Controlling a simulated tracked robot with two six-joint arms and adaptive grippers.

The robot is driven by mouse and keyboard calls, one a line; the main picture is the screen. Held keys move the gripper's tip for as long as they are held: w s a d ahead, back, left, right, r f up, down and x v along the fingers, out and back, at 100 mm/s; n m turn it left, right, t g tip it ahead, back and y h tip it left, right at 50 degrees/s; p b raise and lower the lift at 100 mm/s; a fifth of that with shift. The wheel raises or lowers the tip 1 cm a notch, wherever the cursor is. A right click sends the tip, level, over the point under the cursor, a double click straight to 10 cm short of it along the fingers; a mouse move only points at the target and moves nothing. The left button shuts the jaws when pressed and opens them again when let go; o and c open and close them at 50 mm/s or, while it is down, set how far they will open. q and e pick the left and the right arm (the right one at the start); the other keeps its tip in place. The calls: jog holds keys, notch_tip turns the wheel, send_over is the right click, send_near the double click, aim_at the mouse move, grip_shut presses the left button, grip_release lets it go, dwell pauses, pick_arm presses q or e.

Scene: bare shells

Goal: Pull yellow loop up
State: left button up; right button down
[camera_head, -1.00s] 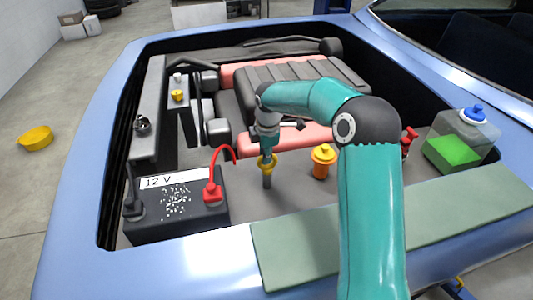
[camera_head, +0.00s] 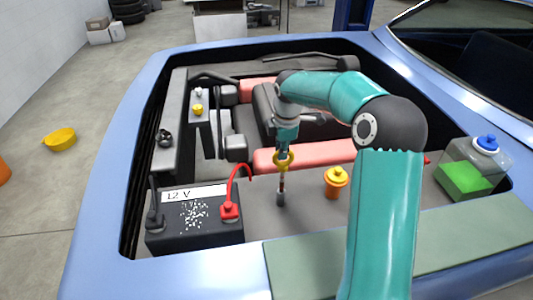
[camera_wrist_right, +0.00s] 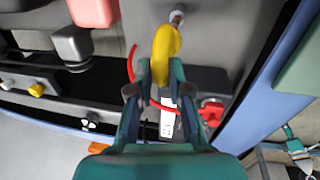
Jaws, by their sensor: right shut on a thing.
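The yellow loop (camera_head: 284,161) stands upright above the grey tube (camera_head: 281,199) in the engine bay. A thin length of rod (camera_head: 282,182) shows between the loop and the tube's top. My right gripper (camera_head: 286,150) comes down from above and is shut on the loop. In the right wrist view, the yellow loop (camera_wrist_right: 165,50) sits between my right fingertips (camera_wrist_right: 161,75), with the tube's end beyond it. The rod's lower end is hidden in the tube. My left gripper is not in view.
A 12 V battery (camera_head: 194,222) with a red cable stands left of the tube. An orange-yellow cap (camera_head: 335,181) is close on the right. A reservoir with green fluid (camera_head: 465,178) is farther right. A green mat (camera_head: 450,240) lies on the front fender.

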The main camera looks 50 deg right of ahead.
jog(key=shift+d+r, duration=0.1)
jog(key=shift+r, duration=0.3)
jog(key=shift+w, duration=0.1)
jog(key=c, duration=1.1)
grip_release()
jog(key=shift+r, duration=0.1)
notch_tip(320, 180, up, 11)
jog(key=s+a, duration=0.1)
jog(key=s, duration=0.1)
jog(key=shift+a+r, duration=0.2)
jog(key=shift+a, duration=0.05)
